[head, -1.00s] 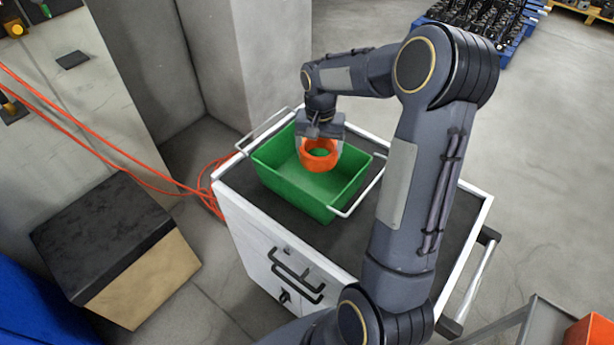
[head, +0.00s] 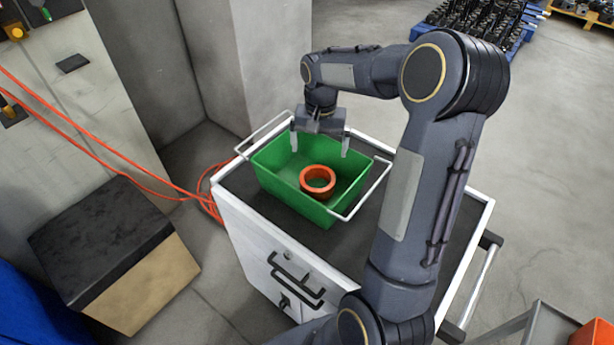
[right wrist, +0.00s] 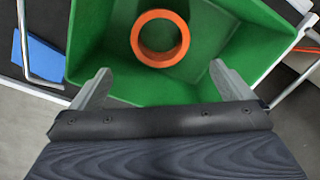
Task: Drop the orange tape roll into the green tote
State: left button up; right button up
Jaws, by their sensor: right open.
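The orange tape roll (head: 317,189) lies flat on the floor of the green tote (head: 278,191), inside its walls. In the right wrist view the roll (right wrist: 160,56) also shows inside the tote (right wrist: 91,52), ahead of the fingertips and apart from them. My right gripper (head: 320,148) is open and empty above the tote, with its fingers spread wide; its two fingers also show in the right wrist view (right wrist: 161,80). My left gripper is not in view.
The tote stands on a white cart with a dark top (head: 254,222) and has white wire handles (head: 371,190). A black-topped box (head: 100,235) stands at the left. Orange cables (head: 120,158) run along the wall to the cart. Open floor lies to the right.

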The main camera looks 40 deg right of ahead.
notch_tip(320, 180, up, 5)
jog(key=shift+f, duration=0.1)
dwell(0.4)
jog(key=s+a+n+t+y, duration=0.2)
jog(key=s+a+n, duration=0.1)
jog(key=s+a, duration=0.5)
jog(key=s+a+n+t+y, duration=0.1)
jog(key=s+a+n+t, duration=0.2)
jog(key=s+a, duration=0.6)
jog(key=s+n, duration=0.1)
jog(key=s, duration=0.3)
jog(key=shift+s+a+r+t+y, duration=0.25)
jog(key=shift+s+r+t+y, duration=0.05)
jog(key=shift+s+r+y, duration=0.1)
